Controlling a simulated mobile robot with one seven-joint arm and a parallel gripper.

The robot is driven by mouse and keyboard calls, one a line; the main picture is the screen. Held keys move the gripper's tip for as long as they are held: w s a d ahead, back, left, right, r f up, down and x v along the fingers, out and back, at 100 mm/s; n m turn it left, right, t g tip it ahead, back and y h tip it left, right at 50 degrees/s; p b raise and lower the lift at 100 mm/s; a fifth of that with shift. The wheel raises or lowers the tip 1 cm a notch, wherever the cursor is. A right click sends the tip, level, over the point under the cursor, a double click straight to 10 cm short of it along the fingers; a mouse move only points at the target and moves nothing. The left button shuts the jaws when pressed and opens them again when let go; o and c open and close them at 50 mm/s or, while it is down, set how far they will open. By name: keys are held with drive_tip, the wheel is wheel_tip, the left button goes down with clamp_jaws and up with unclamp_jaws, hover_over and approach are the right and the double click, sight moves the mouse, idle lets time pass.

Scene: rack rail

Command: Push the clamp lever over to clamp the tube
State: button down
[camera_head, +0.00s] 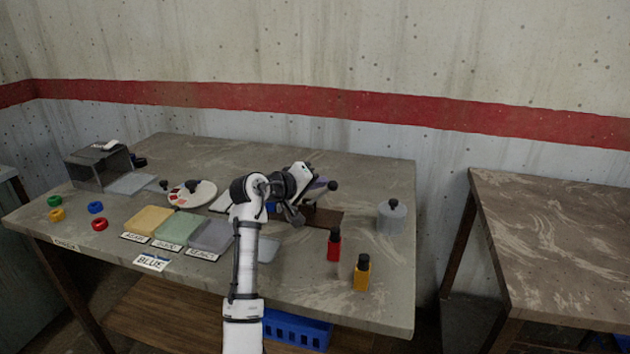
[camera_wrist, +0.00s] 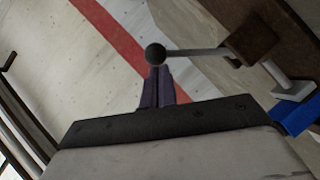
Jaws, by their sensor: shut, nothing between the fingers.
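The clamp lever shows in the wrist view as a pale rod (camera_wrist: 195,52) with a dark ball knob (camera_wrist: 155,54), running right to a brown clamp block (camera_wrist: 252,40). The knob (camera_head: 333,185) also shows in the head view, just right of my gripper (camera_head: 319,183). My gripper (camera_wrist: 157,78) is shut and empty, its purple fingertips right at the knob; I cannot tell whether they touch. A blue piece (camera_wrist: 294,116), perhaps the tube, shows at the right edge of the wrist view. In the head view my arm hides most of the clamp.
Two capped bottles, red (camera_head: 334,246) and yellow (camera_head: 362,274), and a grey knobbed cylinder (camera_head: 391,217) stand right of my arm. Coloured pads (camera_head: 178,229), rings (camera_head: 96,207), a round plate (camera_head: 192,194) and a clear box (camera_head: 98,168) lie left. The table's back is mostly clear.

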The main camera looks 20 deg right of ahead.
sight(331, 189)
drive_tip(key=shift+s+d+f+m+y, duration=0.35)
drive_tip(key=shift+s+d+m+y, duration=0.25)
drive_tip(key=shift+d+m, duration=0.15)
drive_tip(key=shift+s+d+f+m+y+p, duration=0.15)
drive_tip(key=shift+d+f+m+y+p, duration=0.15)
drive_tip(key=shift+d+f+m+y, duration=0.1)
